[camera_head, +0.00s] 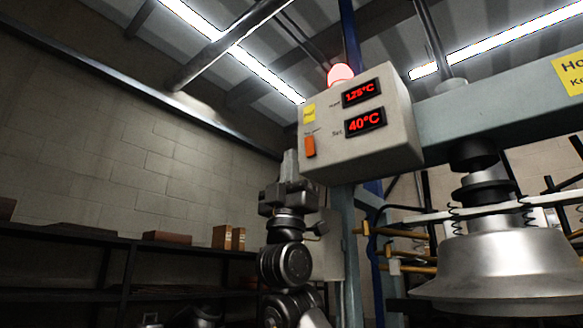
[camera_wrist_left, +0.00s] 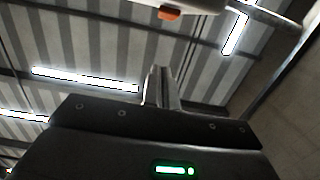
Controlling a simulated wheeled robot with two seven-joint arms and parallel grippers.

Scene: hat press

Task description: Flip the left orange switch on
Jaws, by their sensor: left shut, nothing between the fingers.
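The orange switch (camera_head: 309,146) is on the left part of the front of a beige control box (camera_head: 350,160) in the head view. It also shows at the top of the left wrist view (camera_wrist_left: 169,13), on the underside edge of the pale box (camera_wrist_left: 205,4). My left gripper (camera_head: 289,155) points upward, just left of and slightly below the switch, with its fingers shut and empty. In the left wrist view the closed fingers (camera_wrist_left: 160,75) stand apart from the switch in the picture. Whether they touch the box cannot be told. My right gripper is not seen.
The box has red displays reading 125°C (camera_head: 361,93) and 40°C (camera_head: 365,122), with a red lamp (camera_head: 340,74) on top. A metal hat press (camera_head: 505,262) stands at right. A dark shelf (camera_head: 120,243) with boxes runs along the left wall.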

